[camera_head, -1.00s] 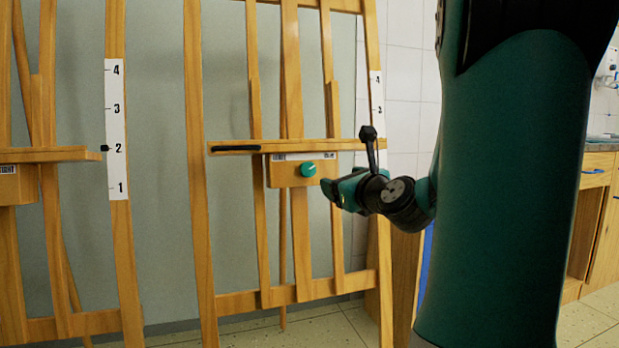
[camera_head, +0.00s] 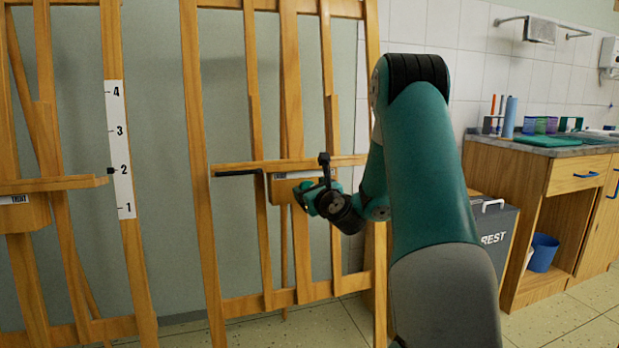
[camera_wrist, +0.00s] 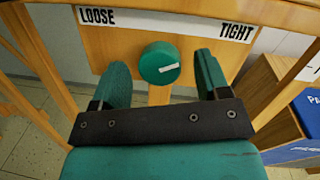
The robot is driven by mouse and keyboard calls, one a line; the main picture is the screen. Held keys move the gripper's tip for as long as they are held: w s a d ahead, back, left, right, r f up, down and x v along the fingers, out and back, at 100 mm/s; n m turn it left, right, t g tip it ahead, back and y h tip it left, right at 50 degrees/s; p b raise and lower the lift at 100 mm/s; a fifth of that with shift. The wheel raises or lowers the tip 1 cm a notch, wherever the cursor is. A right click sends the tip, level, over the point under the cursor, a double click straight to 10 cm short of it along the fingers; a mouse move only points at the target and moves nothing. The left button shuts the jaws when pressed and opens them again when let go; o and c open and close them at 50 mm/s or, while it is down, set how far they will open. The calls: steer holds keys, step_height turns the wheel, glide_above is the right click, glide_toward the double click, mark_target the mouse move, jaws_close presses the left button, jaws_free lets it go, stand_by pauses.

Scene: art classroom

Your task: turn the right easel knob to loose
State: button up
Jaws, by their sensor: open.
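The round green knob (camera_wrist: 158,58) sits on the front of the right easel's wooden block (camera_wrist: 108,48). Its white mark points right, on the TIGHT side of the label strip (camera_wrist: 165,22), which reads LOOSE at left and TIGHT at right. My gripper (camera_wrist: 161,70) is open, with one finger on each side of the knob and a visible gap at both. In the head view my gripper (camera_head: 305,198) is in front of the block (camera_head: 283,186) and hides the knob. The right easel (camera_head: 203,200) stands upright.
The left easel (camera_head: 130,230) has a similar block (camera_head: 25,213) and a number scale. A grey box (camera_head: 497,232) marked REST stands right of my arm, beside a wooden cabinet (camera_head: 487,165). A blue bin (camera_head: 543,252) sits in the cabinet's open bay.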

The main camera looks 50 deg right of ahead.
steer(key=shift+w+d, duration=0.25)
steer(key=shift+w, duration=0.3)
steer(key=c, duration=0.9)
